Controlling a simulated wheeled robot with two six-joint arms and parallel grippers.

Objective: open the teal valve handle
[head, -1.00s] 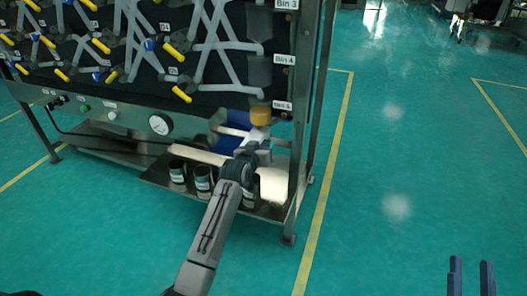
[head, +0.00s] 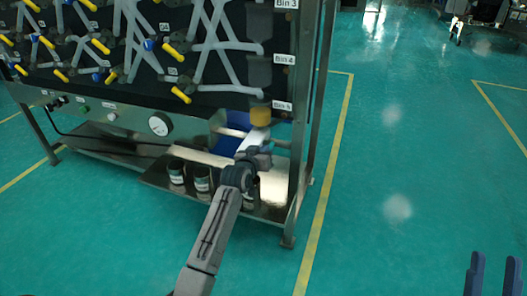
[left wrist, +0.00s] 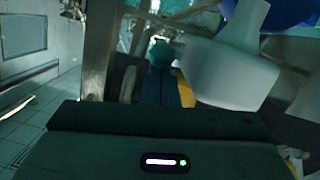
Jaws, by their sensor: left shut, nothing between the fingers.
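A teal rounded piece (left wrist: 160,54), which looks like the valve handle, shows in the left wrist view just beyond my left fingertips. I cannot tell whether they touch it. A pale outlet pipe (left wrist: 228,62) stands right of it. In the head view this pipe (head: 254,141) hangs under a yellow-orange collar (head: 260,116); the handle cannot be made out there. My left gripper (head: 264,156) is at the pipe's lower end, shut and empty; its narrow fingers (left wrist: 162,76) lie side by side in the wrist view. My right gripper (head: 493,276) is open and empty at bottom right.
The green floor on the right is free.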

